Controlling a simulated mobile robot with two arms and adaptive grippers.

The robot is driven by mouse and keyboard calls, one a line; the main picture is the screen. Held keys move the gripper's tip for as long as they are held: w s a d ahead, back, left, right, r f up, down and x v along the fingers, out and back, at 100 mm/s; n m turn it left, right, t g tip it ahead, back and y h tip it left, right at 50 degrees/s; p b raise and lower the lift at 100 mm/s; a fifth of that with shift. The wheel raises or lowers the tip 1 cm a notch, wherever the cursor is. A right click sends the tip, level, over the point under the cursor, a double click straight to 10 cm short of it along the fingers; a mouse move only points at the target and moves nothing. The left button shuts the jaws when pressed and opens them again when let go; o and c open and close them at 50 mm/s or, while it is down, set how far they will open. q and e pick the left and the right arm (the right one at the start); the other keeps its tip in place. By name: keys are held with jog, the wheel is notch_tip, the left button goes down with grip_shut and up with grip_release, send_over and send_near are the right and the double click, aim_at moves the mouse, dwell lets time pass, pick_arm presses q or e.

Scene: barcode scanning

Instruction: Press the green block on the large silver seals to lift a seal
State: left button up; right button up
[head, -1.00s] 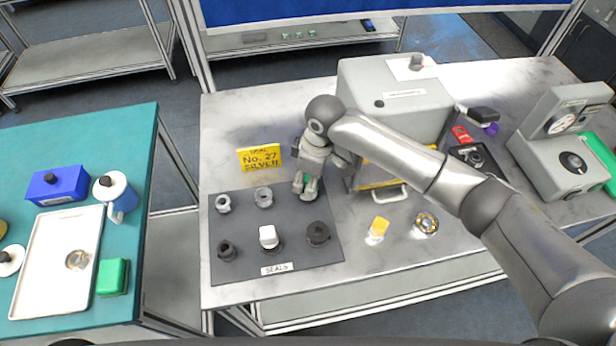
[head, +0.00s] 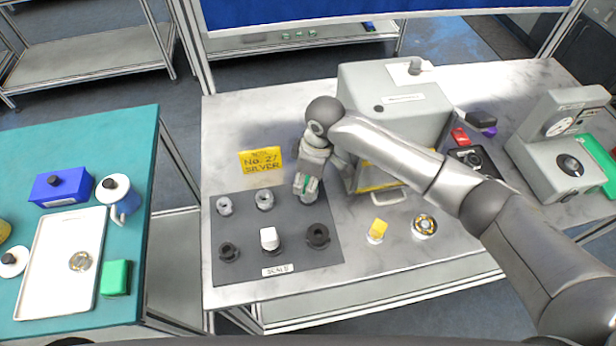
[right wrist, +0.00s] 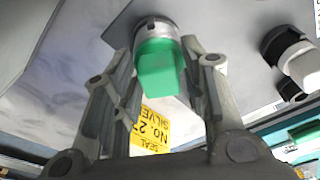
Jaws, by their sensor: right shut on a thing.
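My right gripper (head: 308,186) is over the back right part of the dark seal mat (head: 293,264), pointing down. It is shut on a green block (right wrist: 160,70), seen between its fingers in the right wrist view. The block's far end meets a silver ring-shaped seal (right wrist: 153,28) with dark notches. I cannot tell whether this seal rests on the mat or is off it. Two other silver seals, left (head: 224,205) and middle (head: 264,199), stand in the mat's back row. My left gripper is not in view.
The front row has two black seals (head: 229,252) (head: 317,235) and a white-topped piece (head: 269,238). A yellow "No. 27 SILVER" sign (head: 260,160) stands behind the mat. A grey box (head: 400,100) is close to my right arm. A yellow-topped piece (head: 378,229) stands right of the mat.

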jog(key=shift+w+r+p, duration=0.1)
jog(key=shift+r+p, duration=1.65)
jog(key=shift+r, duration=0.2)
jog(key=shift+r+p, duration=0.65)
jog(key=shift+r, duration=0.4)
